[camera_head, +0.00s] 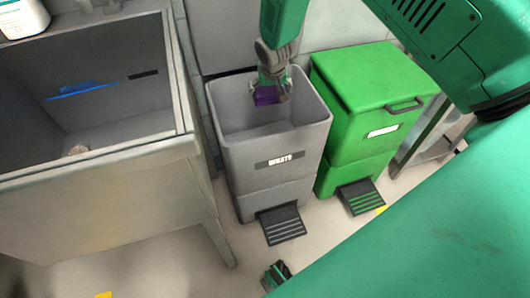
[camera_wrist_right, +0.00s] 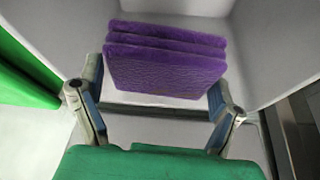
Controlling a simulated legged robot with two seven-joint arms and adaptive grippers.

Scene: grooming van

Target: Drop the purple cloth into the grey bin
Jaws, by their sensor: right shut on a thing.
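The purple cloth (camera_head: 265,96) is a folded, layered block. It shows large in the right wrist view (camera_wrist_right: 165,72), between the two fingers of my right gripper (camera_head: 273,90). That gripper is shut on the cloth and points down over the mouth of the grey bin (camera_head: 270,140), towards its back. The bin is open-topped, with a WASTE label and a dark pedal. Its pale inner walls surround the cloth in the right wrist view. I cannot tell exactly how far the cloth is below the rim.
A green lidded bin (camera_head: 365,85) with a handle and pedal stands just right of the grey bin. A grey sink basin (camera_head: 110,155) is on the left, with a white bottle (camera_head: 22,17) at its back corner. A tiled wall is close behind the bins.

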